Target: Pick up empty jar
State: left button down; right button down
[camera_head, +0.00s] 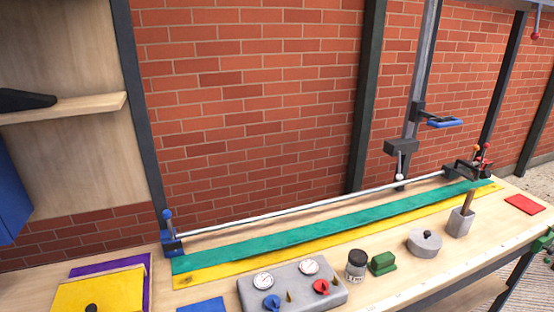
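A small jar (356,265) with a dark top and a pale label stands upright on the wooden workbench, in the lower middle of the head view. I cannot tell from here whether it is empty. A small green block-like object (383,263) stands close to its right. A grey panel with gauges (293,286) lies to its left. Neither of my grippers is in view.
A grey lidded pot (425,243) and a grey block holder (460,222) stand right of the jar. Green (300,236) and yellow (215,275) strips and a long metal rod (310,208) lie behind it. A brick wall (250,110) closes the back.

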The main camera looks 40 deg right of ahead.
aim_at(354, 272)
jog(key=z, duration=1.95)
jog(key=i+l+u, duration=0.1)
jog(key=l, duration=0.25)
jog(key=l+u, duration=0.1)
jog(key=l, duration=0.3)
jog(key=i, duration=0.05)
